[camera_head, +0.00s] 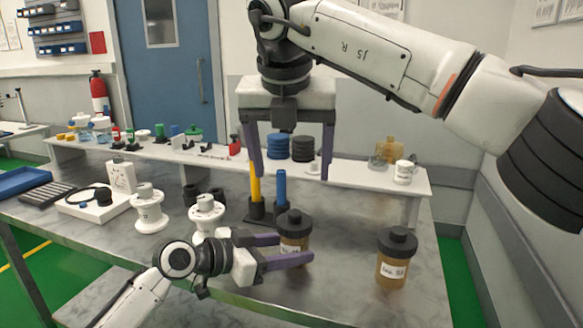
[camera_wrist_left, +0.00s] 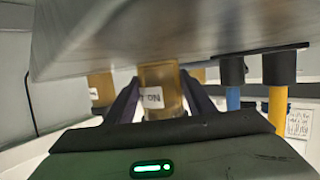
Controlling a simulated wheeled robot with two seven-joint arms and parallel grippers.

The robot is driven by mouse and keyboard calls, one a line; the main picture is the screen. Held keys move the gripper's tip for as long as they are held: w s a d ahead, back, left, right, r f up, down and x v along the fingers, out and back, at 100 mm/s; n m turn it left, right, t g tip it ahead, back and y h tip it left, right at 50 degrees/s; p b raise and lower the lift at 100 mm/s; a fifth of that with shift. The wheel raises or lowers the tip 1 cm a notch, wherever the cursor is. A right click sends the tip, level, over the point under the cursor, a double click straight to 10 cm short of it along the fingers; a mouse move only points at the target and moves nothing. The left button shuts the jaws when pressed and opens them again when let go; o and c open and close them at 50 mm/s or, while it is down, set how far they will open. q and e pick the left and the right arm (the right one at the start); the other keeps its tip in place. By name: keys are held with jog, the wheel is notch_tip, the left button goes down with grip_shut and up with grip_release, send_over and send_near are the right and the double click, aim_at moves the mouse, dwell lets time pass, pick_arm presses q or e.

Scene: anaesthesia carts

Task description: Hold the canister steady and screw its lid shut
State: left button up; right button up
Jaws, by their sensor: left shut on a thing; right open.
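An amber canister (camera_head: 293,243) with a white label stands on the grey metal table, with a black knobbed lid (camera_head: 294,222) sitting on its top. I cannot tell how tightly the lid is seated. My left gripper (camera_head: 296,250) is shut on the canister's body from the left, below the lid. The left wrist view shows the canister (camera_wrist_left: 162,76) between the two fingers; the lid is hidden there. My right gripper (camera_head: 290,173) is open and empty, fingers pointing down, above the lid and apart from it.
A second amber canister (camera_head: 391,270) with a black lid stands to the right. Yellow and blue rods in black holders (camera_head: 258,212) stand close behind the held canister. White spools (camera_head: 150,215) stand left. A white shelf (camera_head: 345,172) with small items runs behind. The table's front right is clear.

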pick_arm(q)
jog(key=o, duration=0.9)
